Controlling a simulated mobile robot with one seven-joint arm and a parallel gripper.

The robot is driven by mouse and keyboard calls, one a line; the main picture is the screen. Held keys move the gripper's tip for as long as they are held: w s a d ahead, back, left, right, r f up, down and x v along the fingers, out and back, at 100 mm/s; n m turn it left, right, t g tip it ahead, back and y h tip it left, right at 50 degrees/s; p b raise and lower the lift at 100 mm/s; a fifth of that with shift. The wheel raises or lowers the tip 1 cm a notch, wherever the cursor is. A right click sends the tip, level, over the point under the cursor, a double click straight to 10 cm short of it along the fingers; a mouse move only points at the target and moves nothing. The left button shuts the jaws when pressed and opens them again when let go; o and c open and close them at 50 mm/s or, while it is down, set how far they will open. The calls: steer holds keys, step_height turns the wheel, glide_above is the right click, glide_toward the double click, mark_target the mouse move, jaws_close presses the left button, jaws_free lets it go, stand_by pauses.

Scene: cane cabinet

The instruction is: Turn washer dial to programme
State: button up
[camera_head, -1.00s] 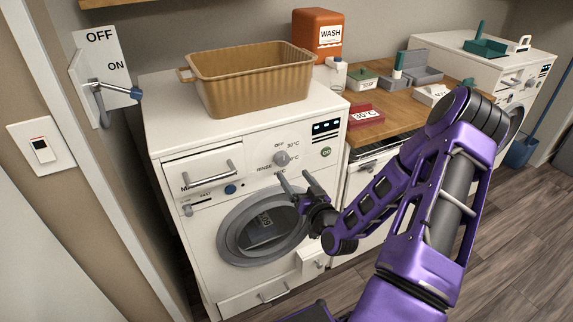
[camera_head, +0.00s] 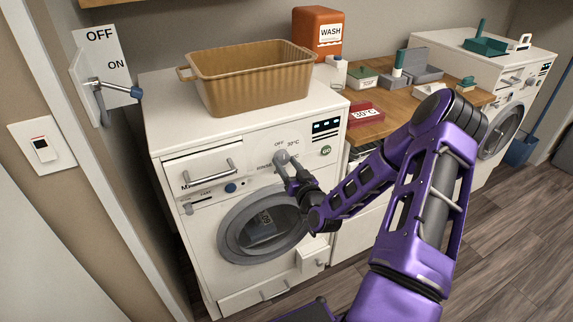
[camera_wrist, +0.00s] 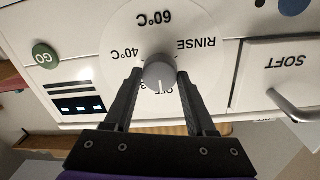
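The washer dial (camera_head: 281,157) is a grey round knob on the white washer's (camera_head: 190,278) front panel. In the wrist view the dial (camera_wrist: 158,74) has a pale pointer line toward OFF, with 40°C, 60°C and RINSE around it. My gripper (camera_wrist: 159,77) is open, with one fingertip on each side of the dial. A small gap seems to show on each side, but I cannot tell whether either finger touches. In the head view my gripper (camera_head: 290,164) is at the panel and partly covers the dial's labels.
The round door (camera_head: 228,237) is below the dial. A drawer handle (camera_head: 214,175) sticks out left of it, and a green GO button (camera_head: 326,151) is to the right. A tan basket (camera_head: 250,80) stands on top.

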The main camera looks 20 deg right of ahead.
steer(key=c, duration=0.6)
steer(key=shift+m, duration=0.3)
steer(key=m+b, duration=0.1)
steer(key=m, duration=0.2)
steer(key=shift+m, duration=0.4)
steer(key=m+b, duration=0.1)
steer(key=m, duration=0.9)
steer(key=shift+r+m+g+y, duration=0.1)
steer(key=shift+m+g+y, duration=0.2)
steer(key=shift+y, duration=0.1)
steer(key=m, duration=0.6)
steer(key=shift+y, duration=0.3)
